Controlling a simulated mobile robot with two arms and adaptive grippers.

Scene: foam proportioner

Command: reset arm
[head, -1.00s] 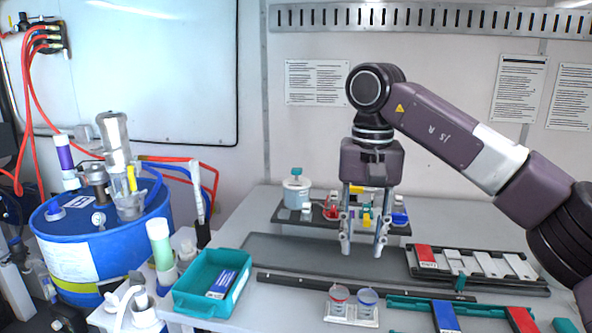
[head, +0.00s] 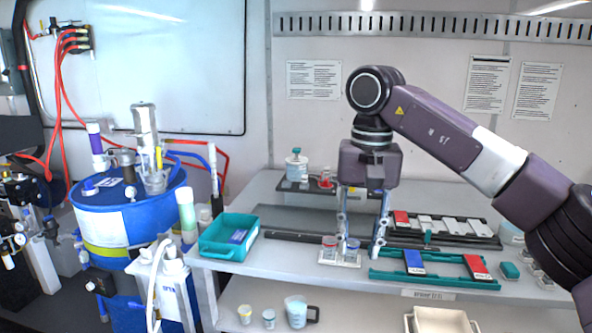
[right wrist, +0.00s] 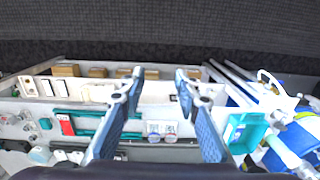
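My right gripper (head: 360,246) hangs down over the front part of the workbench, its two fingers spread apart with nothing between them. In the right wrist view the open fingers (right wrist: 158,76) also show with a clear gap. Two small cups, one with red (head: 329,246) and one with blue (head: 352,248), stand in a white holder that appears close to the fingers in the head view. I cannot tell the exact height of the fingers over the bench. My left gripper is in neither view.
A teal tray (head: 213,247) stands on the bench's left end, with a blue drum (head: 150,215) left of it. Teal racks with coloured cards (head: 414,262) lie to the right. A lower shelf (head: 345,318) holds small cups and a jug (head: 297,311).

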